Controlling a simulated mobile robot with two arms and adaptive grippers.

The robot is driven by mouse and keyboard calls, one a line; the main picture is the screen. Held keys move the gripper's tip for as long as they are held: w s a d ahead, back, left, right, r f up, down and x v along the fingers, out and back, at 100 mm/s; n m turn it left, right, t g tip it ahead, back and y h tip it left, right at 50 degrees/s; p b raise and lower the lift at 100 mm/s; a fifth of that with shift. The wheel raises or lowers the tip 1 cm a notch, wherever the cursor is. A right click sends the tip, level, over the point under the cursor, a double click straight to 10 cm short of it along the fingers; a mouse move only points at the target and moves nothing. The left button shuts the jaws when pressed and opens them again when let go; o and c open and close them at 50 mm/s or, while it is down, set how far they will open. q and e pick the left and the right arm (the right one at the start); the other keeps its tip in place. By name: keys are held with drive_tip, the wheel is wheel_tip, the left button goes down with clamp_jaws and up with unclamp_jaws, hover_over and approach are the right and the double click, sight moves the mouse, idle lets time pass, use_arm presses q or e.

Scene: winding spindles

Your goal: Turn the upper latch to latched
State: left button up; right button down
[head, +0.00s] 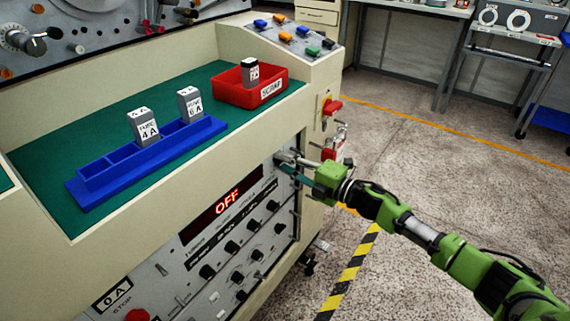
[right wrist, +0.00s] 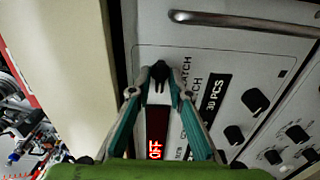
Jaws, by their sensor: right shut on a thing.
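The upper latch (right wrist: 160,72) is a small black knob on the grey front panel (right wrist: 205,60), beside printed words ending in "ATCH". My right gripper (head: 284,160) reaches the upper right corner of this panel in the head view. In the right wrist view its two fingertips (right wrist: 160,82) close in on the knob from both sides, and the gripper is shut on it. In the head view the gripper hides the knob. I cannot tell whether the knob stands at latched. My left gripper is not in view.
The panel carries a red "OFF" display (head: 227,201) and several black knobs. A metal handle bar (right wrist: 235,23) is near the latch. On the green top are a blue rack (head: 95,190) with labelled blocks and a red scrap bin (head: 235,95). Red padlocks (head: 330,155) hang beside my gripper.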

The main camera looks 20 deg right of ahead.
drive_tip(key=shift+a, duration=0.1)
idle(0.5)
drive_tip(key=c, duration=2.2)
unclamp_jaws()
drive_tip(key=shift+o, duration=0.2)
drive_tip(key=v, duration=1.2)
